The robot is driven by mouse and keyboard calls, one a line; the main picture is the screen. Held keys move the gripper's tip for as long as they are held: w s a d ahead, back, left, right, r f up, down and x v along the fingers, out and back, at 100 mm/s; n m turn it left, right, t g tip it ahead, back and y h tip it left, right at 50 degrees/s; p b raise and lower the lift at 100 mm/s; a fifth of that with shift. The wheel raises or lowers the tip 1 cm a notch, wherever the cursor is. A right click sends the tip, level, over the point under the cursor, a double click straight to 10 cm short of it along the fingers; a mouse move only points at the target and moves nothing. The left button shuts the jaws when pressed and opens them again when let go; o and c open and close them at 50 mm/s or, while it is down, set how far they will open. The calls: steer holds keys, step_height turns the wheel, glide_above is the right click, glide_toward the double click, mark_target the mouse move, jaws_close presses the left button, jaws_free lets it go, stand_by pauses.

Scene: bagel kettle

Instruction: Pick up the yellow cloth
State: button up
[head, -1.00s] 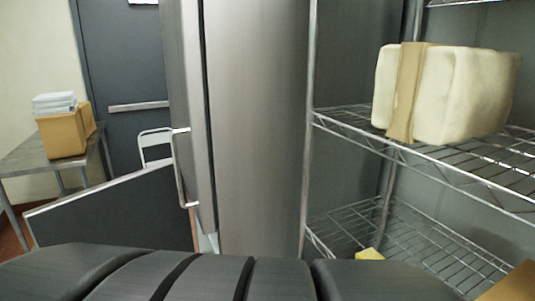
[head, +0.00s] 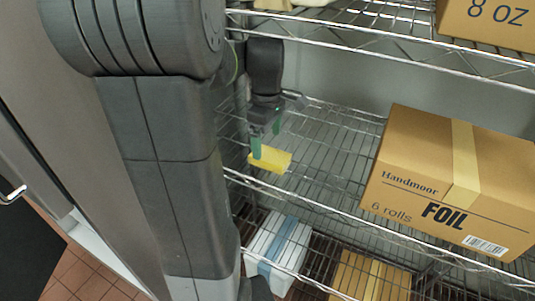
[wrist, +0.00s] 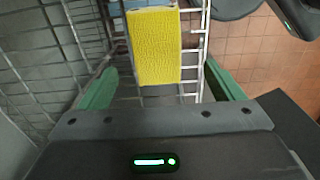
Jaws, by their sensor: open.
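The yellow cloth (head: 270,161) lies on the middle wire shelf, near its left front edge, in the head view. In the wrist view the yellow cloth (wrist: 154,46) is a flat, textured rectangle ahead of my gripper and between the lines of its fingers. My gripper (head: 264,143) hangs over the shelf with its green fingertips right at the cloth in the head view. In the wrist view my gripper (wrist: 157,85) is open, with green fingers to either side and nothing held. I cannot tell whether a fingertip touches the cloth.
A cardboard foil box (head: 420,185) stands on the same wire shelf (head: 325,150) to the right. Another box (head: 490,22) is on the shelf above. Below are a white package with a blue band (head: 275,250) and a cardboard box (head: 365,275). Shelf between cloth and foil box is clear.

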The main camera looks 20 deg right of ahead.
mark_target(270, 154)
steer(key=f, duration=0.4)
steer(key=shift+s+d+f+p, duration=0.15)
steer(key=shift+d+f+p, duration=0.2)
steer(key=shift+f+p, duration=0.05)
steer(key=shift+f, duration=0.45)
steer(key=c, duration=1.1)
steer(key=shift+r, duration=0.1)
